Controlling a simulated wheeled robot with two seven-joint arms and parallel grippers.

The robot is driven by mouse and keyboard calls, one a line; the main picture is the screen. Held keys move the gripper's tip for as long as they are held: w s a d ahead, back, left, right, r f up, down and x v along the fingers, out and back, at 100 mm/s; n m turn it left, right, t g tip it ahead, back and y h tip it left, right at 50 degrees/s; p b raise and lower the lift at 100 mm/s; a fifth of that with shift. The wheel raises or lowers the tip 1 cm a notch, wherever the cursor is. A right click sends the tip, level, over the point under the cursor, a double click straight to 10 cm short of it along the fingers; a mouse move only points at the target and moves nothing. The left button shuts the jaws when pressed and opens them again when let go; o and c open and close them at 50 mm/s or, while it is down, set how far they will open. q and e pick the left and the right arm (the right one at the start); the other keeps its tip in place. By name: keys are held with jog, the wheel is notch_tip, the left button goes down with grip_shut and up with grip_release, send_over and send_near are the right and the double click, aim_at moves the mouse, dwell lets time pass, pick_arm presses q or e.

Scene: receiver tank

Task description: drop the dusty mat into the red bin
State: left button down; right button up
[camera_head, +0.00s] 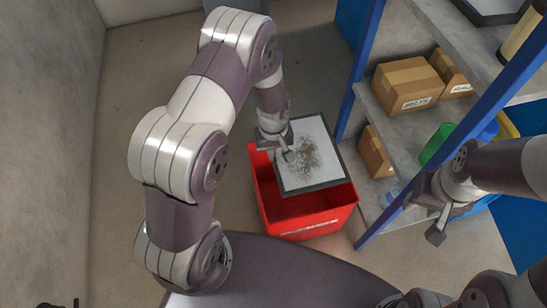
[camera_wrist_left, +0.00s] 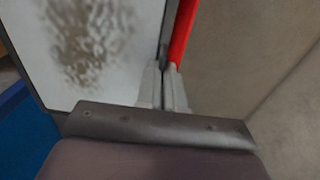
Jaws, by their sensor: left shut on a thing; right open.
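The dusty mat (camera_head: 322,150) is a pale grey-white panel with a dark rim and a brown-grey dirt patch. My left gripper (camera_head: 287,152) is shut on its left edge and holds it over the red bin (camera_head: 309,222). The mat looks tilted and covers much of the bin's opening. In the left wrist view, the dirty mat (camera_wrist_left: 90,45) fills the left side, the fingers (camera_wrist_left: 165,85) close on its edge, and a strip of the red bin (camera_wrist_left: 181,30) shows beside it. My right gripper (camera_head: 437,215) is open and empty, right of the bin.
A shelf with blue posts (camera_head: 358,75) stands close to the right of the bin. It holds cardboard boxes (camera_head: 407,83) and a green container (camera_head: 437,144). A wall (camera_head: 50,120) is at the left. The floor (camera_head: 135,70) left of and behind the bin is clear.

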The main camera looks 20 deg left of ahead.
pick_arm(q)
notch_tip(320, 180, down, 13)
jog(key=b, duration=1)
jog(key=c, duration=1.2)
grip_release()
jog(key=shift+r, duration=0.1)
notch_tip(320, 180, up, 10)
jog(key=p, duration=1)
jog(key=shift+r, duration=0.1)
jog(key=shift+f, duration=0.2)
